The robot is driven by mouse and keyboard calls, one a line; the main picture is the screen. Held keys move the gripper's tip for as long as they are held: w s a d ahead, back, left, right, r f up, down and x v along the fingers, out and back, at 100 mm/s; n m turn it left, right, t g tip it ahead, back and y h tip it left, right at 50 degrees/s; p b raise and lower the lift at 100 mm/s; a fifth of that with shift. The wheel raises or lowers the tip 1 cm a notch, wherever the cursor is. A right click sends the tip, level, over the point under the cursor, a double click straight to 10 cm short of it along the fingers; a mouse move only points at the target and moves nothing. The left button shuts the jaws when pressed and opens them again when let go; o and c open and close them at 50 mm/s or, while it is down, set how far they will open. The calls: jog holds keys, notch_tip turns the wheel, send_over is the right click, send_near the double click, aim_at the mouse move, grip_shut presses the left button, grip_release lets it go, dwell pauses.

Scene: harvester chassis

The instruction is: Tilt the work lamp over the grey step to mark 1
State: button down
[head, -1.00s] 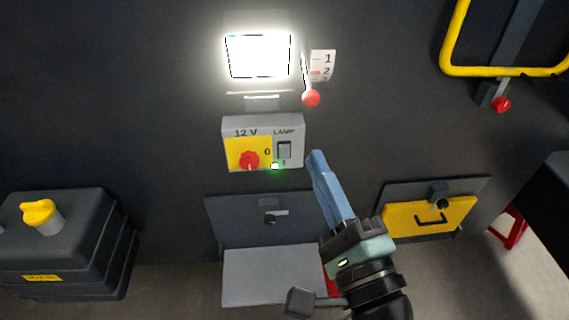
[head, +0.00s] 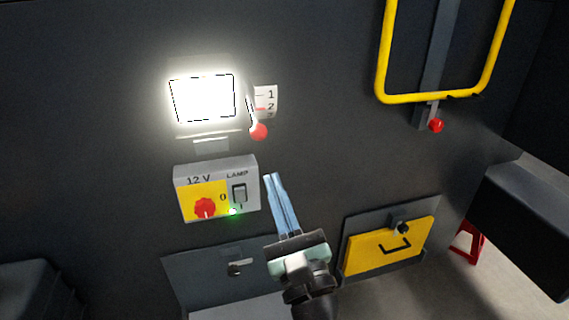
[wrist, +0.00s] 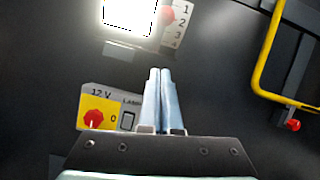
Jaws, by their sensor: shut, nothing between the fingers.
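The work lamp (head: 203,98) is lit and glows white on the dark wall, above the grey step (head: 245,313). A lever with a red ball end (head: 259,131) hangs at the lamp's right side. A white scale plate (head: 266,101) beside it shows 1 and 2, with a lower mark partly covered by the ball. In the wrist view the scale (wrist: 181,22) shows several numbers and the ball is at its left edge. My gripper (head: 271,176) is shut and empty, below the ball and just right of the switch box, apart from the lever.
The 12 V switch box (head: 216,188) has a red knob, a lamp switch and a green light. A yellow rail (head: 384,50) and another red-knobbed lever (head: 436,125) are at right. A yellow hatch (head: 390,252) lies lower right.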

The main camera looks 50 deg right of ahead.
aim_at(264, 134)
jog(key=shift+w+r+p, duration=0.3)
jog(key=shift+r+p, duration=0.35)
jog(key=shift+r, duration=0.15)
jog(key=shift+w+r+p, duration=0.35)
jog(key=shift+r+p, duration=0.3)
jog(key=shift+r, duration=0.15)
jog(key=shift+w+r+p, duration=0.3)
jog(key=shift+r+p, duration=0.35)
jog(key=shift+r, duration=0.15)
jog(key=shift+r, duration=0.1)
jog(key=r+p, duration=0.1)
jog(key=p, duration=0.3)
jog(key=r+g+p, duration=0.1)
jog(key=p, duration=0.4)
jog(key=s+r+g+y+p, duration=0.1)
jog(key=p, duration=0.4)
jog(key=shift+a+r, duration=0.2)
jog(key=shift+a, duration=0.1)
jog(key=shift+s+a+r+p, duration=0.2)
jog(key=shift+r+p, duration=0.35)
jog(key=shift+p, duration=0.7)
jog(key=shift+f, duration=0.1)
